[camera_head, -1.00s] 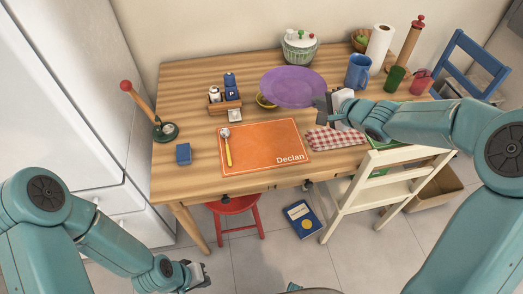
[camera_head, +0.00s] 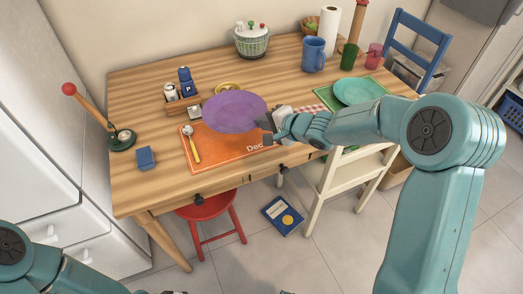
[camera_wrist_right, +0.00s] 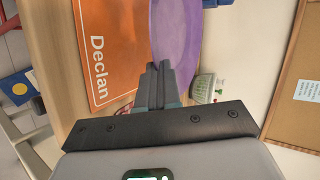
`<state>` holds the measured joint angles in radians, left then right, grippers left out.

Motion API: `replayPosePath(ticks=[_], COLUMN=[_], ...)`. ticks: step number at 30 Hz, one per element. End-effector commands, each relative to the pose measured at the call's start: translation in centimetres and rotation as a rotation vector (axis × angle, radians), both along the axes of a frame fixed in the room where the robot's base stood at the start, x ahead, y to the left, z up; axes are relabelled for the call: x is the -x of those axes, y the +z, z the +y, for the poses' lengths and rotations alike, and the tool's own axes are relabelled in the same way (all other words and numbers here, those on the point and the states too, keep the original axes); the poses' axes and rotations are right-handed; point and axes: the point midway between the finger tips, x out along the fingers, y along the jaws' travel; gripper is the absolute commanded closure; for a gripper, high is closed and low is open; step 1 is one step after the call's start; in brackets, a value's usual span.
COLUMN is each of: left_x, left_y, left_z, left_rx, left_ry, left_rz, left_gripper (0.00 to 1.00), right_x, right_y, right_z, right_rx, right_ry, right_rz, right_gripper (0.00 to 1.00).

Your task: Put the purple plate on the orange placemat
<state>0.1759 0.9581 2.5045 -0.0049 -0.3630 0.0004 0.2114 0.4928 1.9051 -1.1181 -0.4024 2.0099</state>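The purple plate (camera_head: 234,110) is held at its right edge by my right gripper (camera_head: 268,124). In the right wrist view the fingers (camera_wrist_right: 160,78) are closed on the rim of the plate (camera_wrist_right: 176,35). The plate seems raised above the table and covers the far part of the orange placemat (camera_head: 213,151) in the head view. The placemat, marked "Declan", also shows in the right wrist view (camera_wrist_right: 112,30). A yellow-handled spoon (camera_head: 193,145) lies on the placemat's left side. My left arm is at the bottom left; its gripper is almost wholly out of frame.
A shaker caddy (camera_head: 182,102) stands behind the placemat. A teal plate (camera_head: 360,91) rests on a green mat at right. A blue mug (camera_head: 313,55) stands at the back.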

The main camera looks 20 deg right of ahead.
Motion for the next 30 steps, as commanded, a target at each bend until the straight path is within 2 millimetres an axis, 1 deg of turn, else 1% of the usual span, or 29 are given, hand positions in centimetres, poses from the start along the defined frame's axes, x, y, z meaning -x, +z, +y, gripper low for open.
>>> replayPosePath(ticks=[1,5,7,12,15,24,28,29,30], left_x=[0.0,0.0,0.0,0.0,0.0,0.0,0.0,0.0,0.0], left_y=[-0.8,-1.1,-1.5,-3.2,-3.5,-3.4,-3.6,-3.5,-3.5], left_z=[0.0,0.0,0.0,0.0,0.0,0.0,0.0,0.0,0.0], left_rx=[0.000,0.000,0.000,0.000,0.000,0.000,0.000,0.000,0.000], left_ry=[0.000,0.000,0.000,0.000,0.000,0.000,0.000,0.000,0.000], left_rz=[0.000,0.000,0.000,0.000,0.000,0.000,0.000,0.000,0.000], left_gripper=[1.00,1.00,1.00,1.00,1.00,1.00,1.00,1.00,1.00], right_x=[0.0,0.1,0.2,0.3,0.3,0.2,0.3,0.3,0.3], right_y=[-1.1,-1.9,-2.7,-6.2,-7.3,-7.4,-7.7,-7.8,-7.8], right_z=[0.0,0.0,0.0,0.2,0.2,0.1,0.1,0.1,0.1], right_rx=[-0.002,-0.002,-0.001,-0.002,-0.001,-0.001,-0.002,0.000,0.000], right_ry=[0.000,-0.002,-0.002,-0.003,-0.002,-0.003,-0.002,-0.002,-0.002], right_rz=[-0.002,-0.005,-0.003,-0.001,-0.003,-0.005,-0.004,-0.001,-0.001], right_gripper=[1.00,1.00,1.00,1.00,1.00,1.00,1.00,0.90,0.86])
